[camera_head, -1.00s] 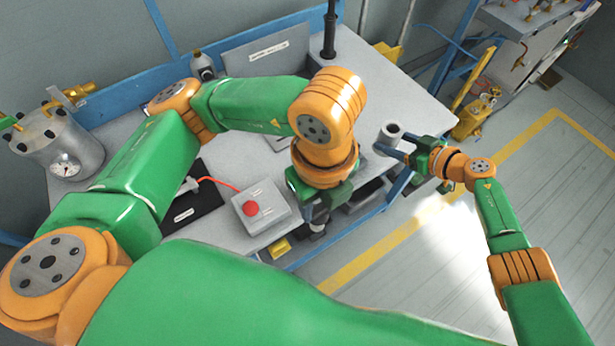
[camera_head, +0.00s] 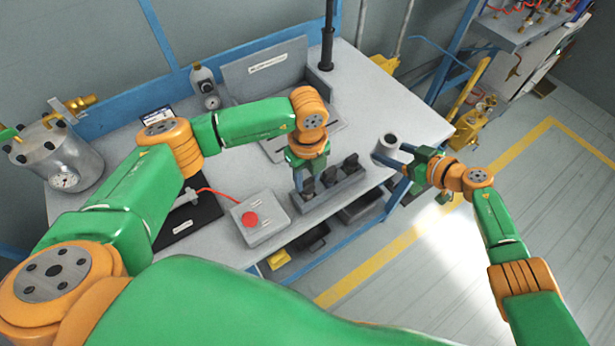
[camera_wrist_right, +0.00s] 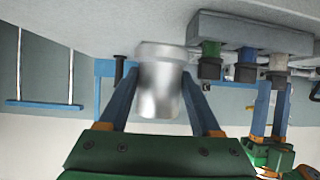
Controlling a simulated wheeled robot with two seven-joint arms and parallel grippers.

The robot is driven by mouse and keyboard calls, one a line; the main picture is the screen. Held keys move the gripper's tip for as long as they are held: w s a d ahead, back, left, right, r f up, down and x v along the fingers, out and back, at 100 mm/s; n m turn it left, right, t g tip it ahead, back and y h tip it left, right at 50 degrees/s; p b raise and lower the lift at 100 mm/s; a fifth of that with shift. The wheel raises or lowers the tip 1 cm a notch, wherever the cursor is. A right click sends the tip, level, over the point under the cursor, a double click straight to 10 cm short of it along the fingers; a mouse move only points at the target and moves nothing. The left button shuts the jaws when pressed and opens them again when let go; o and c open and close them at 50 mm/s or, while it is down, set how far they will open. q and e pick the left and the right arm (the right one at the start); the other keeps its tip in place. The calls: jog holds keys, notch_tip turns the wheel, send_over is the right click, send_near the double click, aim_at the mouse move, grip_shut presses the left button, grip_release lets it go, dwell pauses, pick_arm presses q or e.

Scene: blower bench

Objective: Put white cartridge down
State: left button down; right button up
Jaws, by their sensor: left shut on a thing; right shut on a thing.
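The white cartridge (camera_wrist_right: 278,62) stands upright at one end of the grey rack (camera_head: 340,192), seemingly in its slot; its black cap shows in the head view (camera_head: 309,186). My left gripper (camera_head: 303,183) is shut on it from above, and its blue fingers also show in the right wrist view (camera_wrist_right: 271,95). A green cartridge (camera_wrist_right: 211,50) and a blue cartridge (camera_wrist_right: 246,56) stand in the same rack. My right gripper (camera_wrist_right: 160,100) is shut on a silver metal cylinder (camera_wrist_right: 158,80) by the table's right front edge (camera_head: 388,142). I cannot tell whether the cylinder touches the table.
A grey box with a red button (camera_head: 250,218) sits left of the rack. A metal tank with a gauge (camera_head: 62,160) stands at the far left. The grey table (camera_head: 400,98) is clear behind the cylinder.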

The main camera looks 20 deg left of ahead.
pick_arm(q)
jog(key=shift+f, duration=0.35)
jog(key=shift+c, duration=2.3)
grip_release()
notch_tip(320, 180, up, 13)
jog(key=shift+f, duration=0.15)
jog(key=shift+o, duration=0.7)
